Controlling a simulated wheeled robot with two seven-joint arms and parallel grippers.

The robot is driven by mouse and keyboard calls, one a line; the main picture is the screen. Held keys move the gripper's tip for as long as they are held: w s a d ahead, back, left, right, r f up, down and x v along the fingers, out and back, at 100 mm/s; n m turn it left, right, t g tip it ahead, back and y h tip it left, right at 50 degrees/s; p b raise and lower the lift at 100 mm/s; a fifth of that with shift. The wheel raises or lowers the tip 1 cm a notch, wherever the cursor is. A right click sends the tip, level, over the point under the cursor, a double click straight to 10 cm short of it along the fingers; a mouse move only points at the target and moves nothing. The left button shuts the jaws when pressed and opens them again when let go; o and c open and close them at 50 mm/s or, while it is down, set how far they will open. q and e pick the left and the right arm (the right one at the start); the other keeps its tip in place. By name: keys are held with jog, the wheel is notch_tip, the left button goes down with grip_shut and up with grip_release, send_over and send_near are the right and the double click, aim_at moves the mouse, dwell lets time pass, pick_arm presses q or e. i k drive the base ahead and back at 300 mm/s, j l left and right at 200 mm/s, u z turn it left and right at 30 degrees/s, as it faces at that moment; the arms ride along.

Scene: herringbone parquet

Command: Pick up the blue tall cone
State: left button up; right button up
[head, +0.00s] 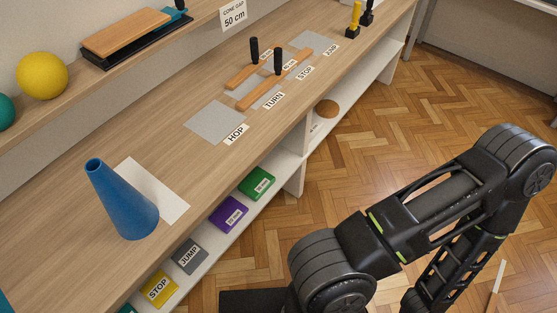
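The blue tall cone (121,201) stands on the wooden counter at the left of the head view. It is narrow at the top, with an open tip, and wide at the base. It appears tilted by the viewing angle. Its base is at the near left edge of a white sheet. A black arm of mine crosses the lower right, apart from the cone and over the floor side of the counter. Neither gripper's fingers can be made out in this view.
The white sheet (165,192) lies beside the cone. Grey labelled mats, including HOP (215,123), and wooden bars with black pegs (278,62) lie farther along the counter (60,200). A yellow ball (42,75) sits on the upper shelf. Coloured labelled blocks (228,214) fill the lower shelf.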

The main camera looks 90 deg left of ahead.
aim_at(135, 217)
jog(key=u, duration=4.3)
jog(key=k+l, duration=0.05)
